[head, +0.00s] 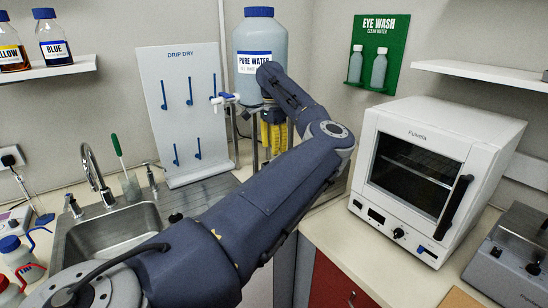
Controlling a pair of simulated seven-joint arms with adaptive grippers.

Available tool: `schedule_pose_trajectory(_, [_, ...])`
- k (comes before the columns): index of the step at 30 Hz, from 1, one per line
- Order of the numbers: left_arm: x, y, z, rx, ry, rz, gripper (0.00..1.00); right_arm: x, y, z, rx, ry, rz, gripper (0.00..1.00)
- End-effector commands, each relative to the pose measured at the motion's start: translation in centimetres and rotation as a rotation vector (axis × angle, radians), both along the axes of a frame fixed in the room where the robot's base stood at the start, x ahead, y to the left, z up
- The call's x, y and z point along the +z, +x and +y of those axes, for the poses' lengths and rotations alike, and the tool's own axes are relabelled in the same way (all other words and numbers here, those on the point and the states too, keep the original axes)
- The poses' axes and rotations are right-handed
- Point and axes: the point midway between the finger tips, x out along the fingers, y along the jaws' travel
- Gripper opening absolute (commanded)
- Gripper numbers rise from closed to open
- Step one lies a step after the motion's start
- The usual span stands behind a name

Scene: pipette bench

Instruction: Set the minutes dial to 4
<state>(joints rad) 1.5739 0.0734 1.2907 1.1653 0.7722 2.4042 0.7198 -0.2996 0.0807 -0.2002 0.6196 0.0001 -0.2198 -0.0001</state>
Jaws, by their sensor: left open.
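A white oven (405,165) stands on the right counter, its front facing left and toward me. A round black dial (398,234) sits low on its front panel, right of a small dark display (376,215). Its markings are too small to read, so I cannot tell its setting or whether it is the minutes dial. My left arm reaches across the middle to the water tank. My left gripper (273,138) appears as dark and yellow parts below the tank, well left of the oven. It is open and apart from the dial. My right gripper is out of view.
A grey device (512,258) with black knobs stands at the lower right. The pure water tank (260,45) stands behind my arm. A drip-dry rack (182,110) and a sink (105,235) are at left. Counter in front of the oven is clear.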

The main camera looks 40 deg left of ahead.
Motion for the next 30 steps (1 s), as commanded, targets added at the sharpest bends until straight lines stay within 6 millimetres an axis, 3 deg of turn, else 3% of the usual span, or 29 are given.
schedule_pose_trajectory(6, [3.7, 0.1, 0.2, 0.000, 0.000, -0.002, 0.38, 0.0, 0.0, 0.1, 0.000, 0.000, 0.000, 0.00])
schedule_pose_trajectory(12, [5.8, 0.1, 0.3, 0.000, -0.001, -0.002, 0.38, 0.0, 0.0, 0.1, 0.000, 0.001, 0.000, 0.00])
schedule_pose_trajectory(26, [6.6, 0.1, 0.4, 0.000, 0.000, 0.001, 0.38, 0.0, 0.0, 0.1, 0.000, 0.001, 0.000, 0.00])
schedule_pose_trajectory(30, [7.3, -0.4, 1.0, 0.020, 0.001, -0.003, 0.51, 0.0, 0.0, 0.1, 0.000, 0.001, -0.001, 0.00])
